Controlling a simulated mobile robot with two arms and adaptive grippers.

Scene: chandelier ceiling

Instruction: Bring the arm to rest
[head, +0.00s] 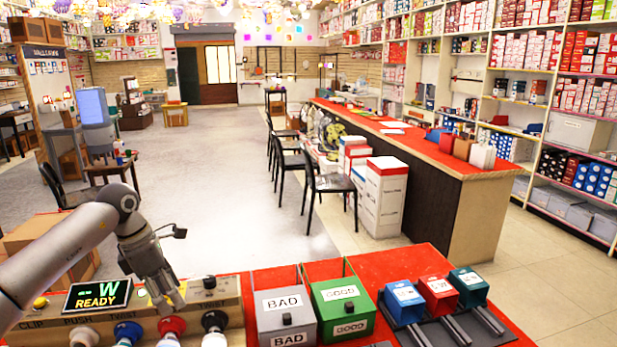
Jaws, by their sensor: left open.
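My left arm comes in from the left edge, and its gripper (166,296) hangs fingers down over the control panel (222,292). The gripper is open and holds nothing that I can see. Its fingertips are just above or behind the red knob (172,327); I cannot tell whether they touch it. A small display (97,295) left of the gripper reads "W READY". My right arm and gripper are not in view.
A grey BAD bin (284,303) and a green GOOD bin (343,294) stand right of the panel. Blue, red and teal boxes (437,291) sit further right on the red tabletop. Beyond are chairs (328,184), a long red-topped counter (440,158) and open floor (215,170).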

